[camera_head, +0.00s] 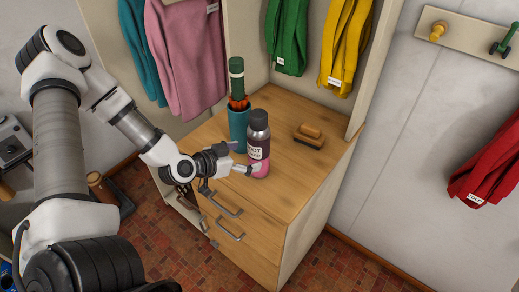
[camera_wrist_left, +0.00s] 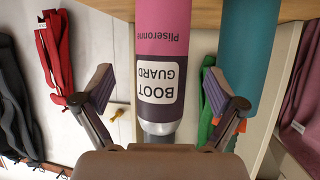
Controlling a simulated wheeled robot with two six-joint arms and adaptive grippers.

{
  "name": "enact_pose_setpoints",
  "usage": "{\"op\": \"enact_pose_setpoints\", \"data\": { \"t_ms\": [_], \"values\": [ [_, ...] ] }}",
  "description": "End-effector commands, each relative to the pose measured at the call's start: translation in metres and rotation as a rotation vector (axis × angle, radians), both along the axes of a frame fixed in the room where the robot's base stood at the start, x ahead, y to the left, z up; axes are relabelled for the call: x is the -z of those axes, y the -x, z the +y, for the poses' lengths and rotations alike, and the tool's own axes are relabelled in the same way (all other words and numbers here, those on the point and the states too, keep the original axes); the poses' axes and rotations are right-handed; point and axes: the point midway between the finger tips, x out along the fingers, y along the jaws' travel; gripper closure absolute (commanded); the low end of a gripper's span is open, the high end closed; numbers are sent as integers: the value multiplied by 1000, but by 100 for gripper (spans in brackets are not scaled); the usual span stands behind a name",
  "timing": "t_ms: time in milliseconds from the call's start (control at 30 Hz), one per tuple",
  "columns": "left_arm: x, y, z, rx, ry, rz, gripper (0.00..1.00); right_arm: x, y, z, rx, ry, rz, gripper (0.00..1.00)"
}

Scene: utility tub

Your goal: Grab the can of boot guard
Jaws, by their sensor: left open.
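The can of boot guard (camera_head: 259,139) stands upright on the wooden cabinet top. It is pink below and dark purple above, with a pale label and a dark cap. In the left wrist view the can (camera_wrist_left: 160,45) appears upside down, with "BOOT GUARD" on its label. My left gripper (camera_head: 244,158) is open at the can's left front side. In the wrist view its fingers (camera_wrist_left: 160,88) show on either side of the can, with gaps between. My right gripper is not in view.
A teal cup (camera_head: 238,128) holding a green-topped item (camera_head: 236,72) stands close behind the can, and appears beside the finger in the wrist view. A wooden brush (camera_head: 309,136) lies to the right. The cabinet top (camera_head: 285,180) in front is clear. Clothes hang behind.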

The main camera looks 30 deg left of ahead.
Motion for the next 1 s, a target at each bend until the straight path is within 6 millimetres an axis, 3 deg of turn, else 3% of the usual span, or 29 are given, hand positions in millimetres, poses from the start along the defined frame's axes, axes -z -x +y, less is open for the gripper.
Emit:
{"op": "enact_pose_setpoints", "data": {
  "t_ms": [433,700,900,933,1000],
  "values": [
    [19,-48,-13,2,-1,5,5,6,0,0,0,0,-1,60],
    [20,-52,-13,-1,4,3,5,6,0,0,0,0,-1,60],
    [20,-52,-13,-1,4,4,76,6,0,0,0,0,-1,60],
    [20,-52,-13,-1,4,4,84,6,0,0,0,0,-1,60],
    [20,-52,-13,-1,4,3,84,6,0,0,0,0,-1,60]
  ]
}}
